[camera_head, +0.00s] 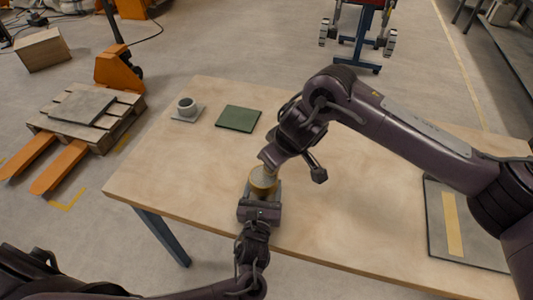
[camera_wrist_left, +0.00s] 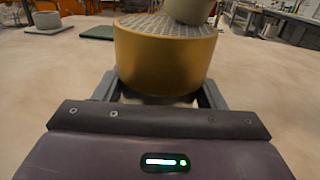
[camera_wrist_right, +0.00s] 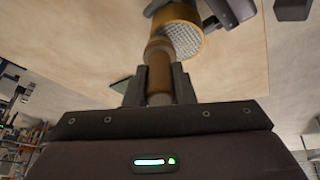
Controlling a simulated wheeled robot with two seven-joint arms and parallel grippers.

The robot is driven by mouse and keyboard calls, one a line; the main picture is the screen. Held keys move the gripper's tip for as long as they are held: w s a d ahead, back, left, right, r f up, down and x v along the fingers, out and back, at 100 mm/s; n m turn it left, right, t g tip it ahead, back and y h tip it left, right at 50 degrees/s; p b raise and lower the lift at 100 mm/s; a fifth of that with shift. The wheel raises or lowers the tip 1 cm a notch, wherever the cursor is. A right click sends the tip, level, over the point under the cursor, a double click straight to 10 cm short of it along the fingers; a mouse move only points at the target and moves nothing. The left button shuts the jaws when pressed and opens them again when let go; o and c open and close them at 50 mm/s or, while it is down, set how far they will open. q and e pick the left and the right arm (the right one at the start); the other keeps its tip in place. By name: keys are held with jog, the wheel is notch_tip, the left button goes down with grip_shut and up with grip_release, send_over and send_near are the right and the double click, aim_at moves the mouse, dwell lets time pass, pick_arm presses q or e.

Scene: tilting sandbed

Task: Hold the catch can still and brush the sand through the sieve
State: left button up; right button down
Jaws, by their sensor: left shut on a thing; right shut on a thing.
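A brass-coloured catch can (camera_head: 259,186) stands near the table's front edge, with a grey mesh sieve (camera_wrist_left: 165,25) across its top. My left gripper (camera_head: 263,194) is shut on the can, one finger on each side, as the left wrist view shows. My right gripper (camera_head: 270,162) is above the can, shut on a brown brush handle (camera_wrist_right: 159,75). The pale lower part of the brush (camera_wrist_left: 190,10) is over the sieve in the left wrist view. Whether it touches the mesh is hard to tell. No sand can be made out on the mesh.
A grey cup (camera_head: 186,105) on a grey square and a dark green mat (camera_head: 238,118) lie at the table's back left. A dark board with a yellow strip (camera_head: 452,225) lies at the right. The wooden table (camera_head: 350,200) is otherwise mostly bare.

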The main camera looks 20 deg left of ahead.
jog(key=shift+s+a, duration=0.1)
jog(key=shift+a, duration=1.85)
jog(key=shift+d, duration=2.1)
jog(key=shift+a, duration=1.9)
jog(key=shift+a+r, duration=0.15)
jog(key=shift+a, duration=0.05)
notch_tip(320, 180, up, 8)
pick_arm(q)
jog(key=o, duration=1.2)
jog(key=shift+o, duration=0.2)
jog(key=shift+s, duration=0.15)
